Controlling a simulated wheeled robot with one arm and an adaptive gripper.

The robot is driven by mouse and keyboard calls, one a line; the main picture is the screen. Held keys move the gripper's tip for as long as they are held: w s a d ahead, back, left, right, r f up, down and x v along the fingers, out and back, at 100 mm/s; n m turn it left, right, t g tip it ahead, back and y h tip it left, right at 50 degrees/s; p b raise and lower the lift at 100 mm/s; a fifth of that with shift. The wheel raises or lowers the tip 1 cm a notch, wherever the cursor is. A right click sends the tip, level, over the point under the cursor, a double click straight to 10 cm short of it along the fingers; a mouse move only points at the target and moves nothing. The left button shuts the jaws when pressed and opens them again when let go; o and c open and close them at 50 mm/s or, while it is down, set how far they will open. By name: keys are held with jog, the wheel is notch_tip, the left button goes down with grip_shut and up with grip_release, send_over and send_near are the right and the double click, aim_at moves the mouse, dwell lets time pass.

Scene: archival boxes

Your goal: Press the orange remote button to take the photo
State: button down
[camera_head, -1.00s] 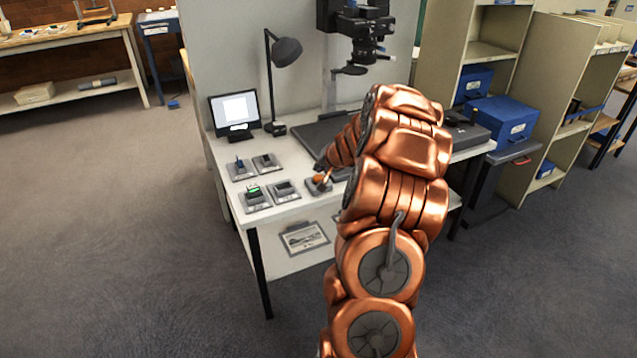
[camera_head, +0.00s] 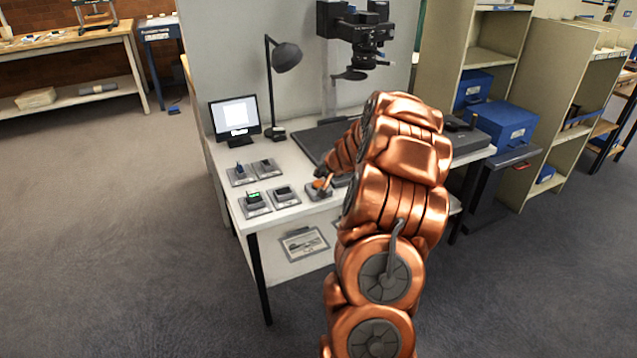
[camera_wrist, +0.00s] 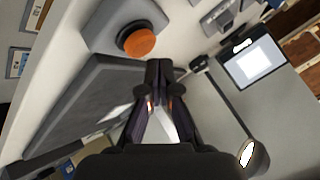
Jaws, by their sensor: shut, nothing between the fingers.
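The orange remote button (camera_wrist: 139,42) is a round cap on a grey box with a dark collar, in the upper part of the wrist view. In the head view it shows as a small orange patch (camera_head: 322,184) at the table's front edge, partly covered by my arm. My gripper (camera_wrist: 158,66) is shut and empty. In the wrist view its dark fingertips appear just below and right of the button; I cannot tell whether they touch it. In the head view my copper arm mostly hides the gripper.
The white table holds several small grey devices (camera_head: 284,194), a monitor (camera_head: 235,114), a desk lamp (camera_head: 286,54) and a dark copy-stand base (camera_head: 312,140). A camera (camera_head: 362,38) hangs above. Shelves with blue boxes (camera_head: 505,122) stand right. Open floor lies left.

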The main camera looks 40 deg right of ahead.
aim_at(320, 183)
jog(key=shift+f, duration=0.15)
dwell(0.4)
jog(key=shift+f+b, duration=0.3)
jog(key=shift+b, duration=0.2)
jog(key=shift+f+b, duration=0.45)
jog(key=shift+f, duration=0.1)
dwell(0.7)
jog(key=shift+r, duration=0.1)
jog(key=shift+r+p, duration=0.75)
jog(key=shift+r, duration=0.15)
jog(key=shift+r+p, duration=1.85)
jog(key=shift+r, duration=0.65)
